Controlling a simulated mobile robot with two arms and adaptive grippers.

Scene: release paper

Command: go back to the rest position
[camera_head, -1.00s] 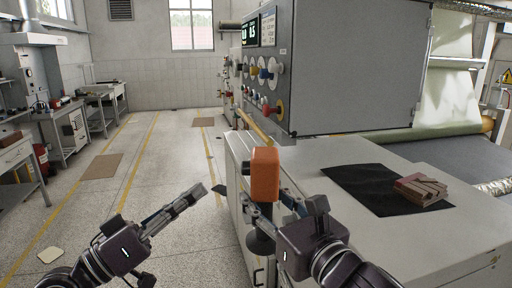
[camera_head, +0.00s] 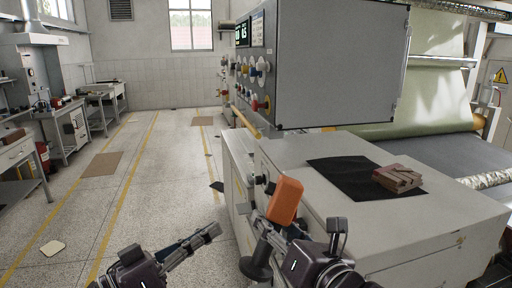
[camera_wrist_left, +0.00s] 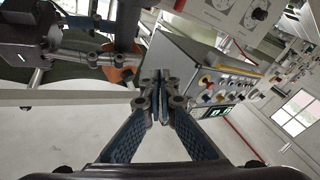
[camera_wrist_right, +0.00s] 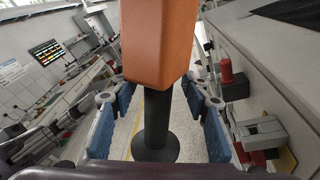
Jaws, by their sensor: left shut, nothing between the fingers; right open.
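My left gripper (camera_head: 216,231) is low in the head view, left of the machine, with its fingers together and empty. In the left wrist view its fingertips (camera_wrist_left: 160,78) meet. My right gripper (camera_head: 276,226) is open, by the front corner of the machine. An orange block (camera_head: 285,200) on a black post with a round base leans to the right there. In the right wrist view the orange block (camera_wrist_right: 157,40) and black post (camera_wrist_right: 156,120) show between the spread fingers, with gaps beside the post.
The white machine (camera_head: 440,228) stands close at the right, carrying a dark mat (camera_head: 345,180) and a reddish-brown block stack (camera_head: 398,179). A grey control cabinet (camera_head: 345,65) rises behind. The floor (camera_head: 110,205) at left is mostly clear.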

